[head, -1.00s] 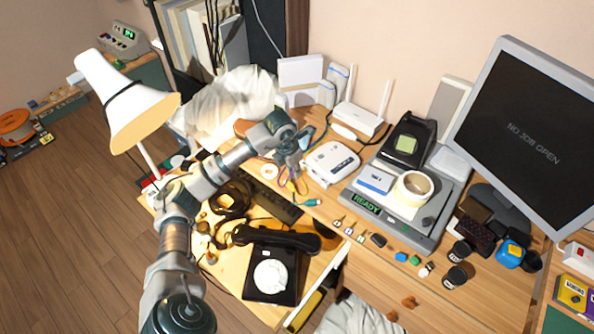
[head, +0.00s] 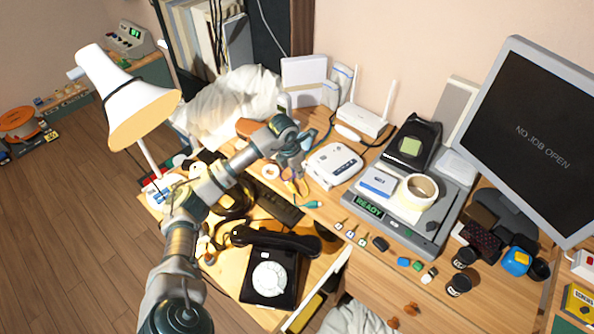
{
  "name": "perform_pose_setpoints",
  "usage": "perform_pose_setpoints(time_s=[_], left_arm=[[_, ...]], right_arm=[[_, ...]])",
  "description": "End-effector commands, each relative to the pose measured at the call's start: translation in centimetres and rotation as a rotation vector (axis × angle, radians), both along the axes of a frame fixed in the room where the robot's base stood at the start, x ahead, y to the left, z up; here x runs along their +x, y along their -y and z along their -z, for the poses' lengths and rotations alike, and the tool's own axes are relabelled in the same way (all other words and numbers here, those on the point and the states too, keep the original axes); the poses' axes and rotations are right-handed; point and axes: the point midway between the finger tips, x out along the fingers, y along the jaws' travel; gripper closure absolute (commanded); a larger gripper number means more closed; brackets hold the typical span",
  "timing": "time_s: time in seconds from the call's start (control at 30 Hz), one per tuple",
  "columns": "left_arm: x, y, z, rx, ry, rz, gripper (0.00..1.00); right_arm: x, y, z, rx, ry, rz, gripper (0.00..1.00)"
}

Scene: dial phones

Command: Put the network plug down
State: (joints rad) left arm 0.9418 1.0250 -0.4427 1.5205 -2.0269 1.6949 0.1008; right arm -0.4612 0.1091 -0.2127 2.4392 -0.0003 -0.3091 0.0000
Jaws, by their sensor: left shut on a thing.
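My left gripper (head: 294,170) is over the desk, just left of the white router box (head: 333,165), with its fingers pointing down. It is shut on the network plug, which is too small and too covered by the fingers to make out. Thin yellow and purple wires (head: 292,187) show just below the fingers. A teal connector (head: 307,204) lies on the desk a little lower right of them. I cannot tell whether the held plug touches the desk. My right gripper is out of view.
A black dial phone (head: 269,282) is in front, its handset (head: 276,240) across the top. A white antenna router (head: 362,120) stands behind. A grey READY device (head: 408,220) and a monitor (head: 532,140) are at right. A white lamp (head: 137,108) leans in at left.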

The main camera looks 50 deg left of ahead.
Motion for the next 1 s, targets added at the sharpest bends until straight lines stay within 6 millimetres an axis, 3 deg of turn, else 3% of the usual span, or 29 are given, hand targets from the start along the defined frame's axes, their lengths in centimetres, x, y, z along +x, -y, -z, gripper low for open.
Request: perform_pose_setpoints(time_s=[0.13,0.17,0.27,1.0], left_arm=[[-0.14,0.1,1.27,-0.001,-0.016,0.002,1.0],[-0.15,0.1,1.37,-0.001,-0.017,0.002,0.8],[-0.16,0.13,1.56,-0.003,-0.021,0.002,0.57],[-0.22,0.04,0.78,-0.002,-0.016,0.001,0.57]], right_arm=[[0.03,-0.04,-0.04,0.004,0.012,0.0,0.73],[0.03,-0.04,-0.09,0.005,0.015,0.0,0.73],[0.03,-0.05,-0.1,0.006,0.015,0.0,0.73],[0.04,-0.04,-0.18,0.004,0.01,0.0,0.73]])
